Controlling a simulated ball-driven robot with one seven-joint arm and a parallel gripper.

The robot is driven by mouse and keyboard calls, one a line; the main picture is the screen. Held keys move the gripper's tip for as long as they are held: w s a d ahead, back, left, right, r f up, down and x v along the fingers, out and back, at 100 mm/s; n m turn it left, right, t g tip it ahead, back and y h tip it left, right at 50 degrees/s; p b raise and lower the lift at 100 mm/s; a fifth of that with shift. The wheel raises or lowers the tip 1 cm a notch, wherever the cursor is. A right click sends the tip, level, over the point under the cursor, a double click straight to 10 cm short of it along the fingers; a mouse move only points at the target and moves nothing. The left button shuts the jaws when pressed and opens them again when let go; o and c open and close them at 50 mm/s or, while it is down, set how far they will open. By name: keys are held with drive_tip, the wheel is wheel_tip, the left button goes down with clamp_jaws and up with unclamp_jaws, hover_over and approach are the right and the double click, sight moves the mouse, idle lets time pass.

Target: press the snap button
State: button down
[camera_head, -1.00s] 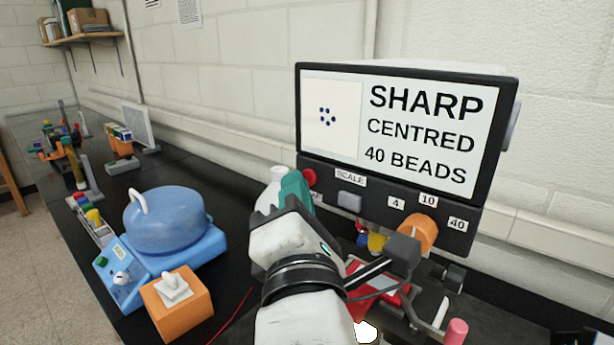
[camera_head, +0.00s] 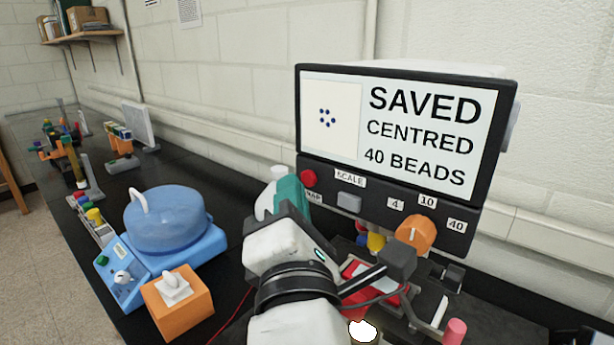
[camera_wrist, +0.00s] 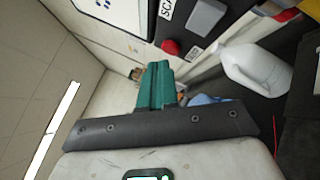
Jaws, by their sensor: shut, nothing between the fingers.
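The snap button is a round red button (camera_head: 309,178) on the dark panel below the screen, at the left end. It also shows in the wrist view (camera_wrist: 171,47), just beyond my fingertips and apart from them. My gripper (camera_head: 290,192) is shut and empty, its green fingers below and to the left of the button in the head view. In the wrist view the shut fingers (camera_wrist: 160,72) point up toward the panel. The screen (camera_head: 400,130) reads SAVED, CENTRED, 40 BEADS, beside a picture of a few dark blue dots.
A grey button (camera_head: 349,201) and an orange knob (camera_head: 415,233) marked 4, 10, 40 sit right of the red button. A white bottle (camera_wrist: 258,66) stands close to the fingers.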

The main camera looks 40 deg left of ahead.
drive_tip(key=shift+s, duration=0.25)
drive_tip(key=s, duration=0.5)
drive_tip(key=shift+a+p, duration=0.25)
drive_tip(key=shift+p, duration=0.05)
drive_tip(key=shift+d, duration=0.1)
idle(0.8)
